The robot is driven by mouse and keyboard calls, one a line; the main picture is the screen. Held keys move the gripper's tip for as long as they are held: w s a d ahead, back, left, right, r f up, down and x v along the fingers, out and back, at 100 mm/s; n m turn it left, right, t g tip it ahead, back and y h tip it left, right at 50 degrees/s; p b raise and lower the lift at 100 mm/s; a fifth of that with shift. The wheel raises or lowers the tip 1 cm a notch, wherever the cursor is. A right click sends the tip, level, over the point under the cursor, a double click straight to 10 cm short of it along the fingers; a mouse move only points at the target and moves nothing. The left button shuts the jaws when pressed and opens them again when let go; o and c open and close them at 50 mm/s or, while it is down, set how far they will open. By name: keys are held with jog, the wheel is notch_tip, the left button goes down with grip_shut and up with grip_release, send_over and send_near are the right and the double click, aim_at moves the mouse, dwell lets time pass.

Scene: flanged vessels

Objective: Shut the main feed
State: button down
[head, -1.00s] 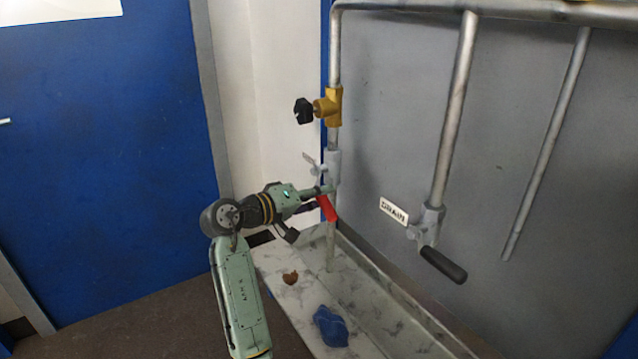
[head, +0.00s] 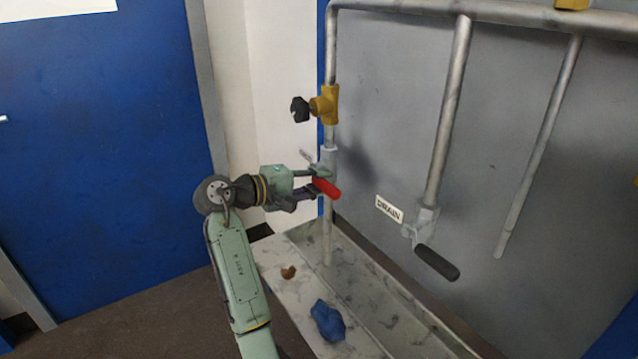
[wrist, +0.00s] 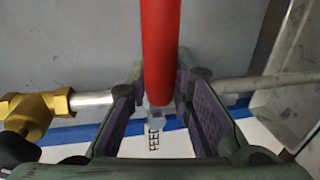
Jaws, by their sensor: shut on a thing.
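The red lever handle (head: 328,189) is on the grey valve (head: 328,158) on the left vertical pipe. In the head view it slants a little downward to the right. In the wrist view the red handle (wrist: 159,50) runs between the two fingers towards the valve. My gripper (head: 318,180) is shut on this handle. A white tag reading FEED (wrist: 153,140) shows behind the fingers in the wrist view, partly hidden by them.
A yellow valve with a black knob (head: 328,104) sits above on the same pipe. A black-handled valve (head: 437,262) by a DRAIN tag (head: 389,209) is to the right. A blue lump (head: 328,321) and a small brown piece (head: 288,272) lie below on the marbled trough.

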jog(key=shift+r, duration=0.1)
dwell(0.3)
jog(key=c, duration=1.4)
grip_release()
jog(key=v, duration=1.2)
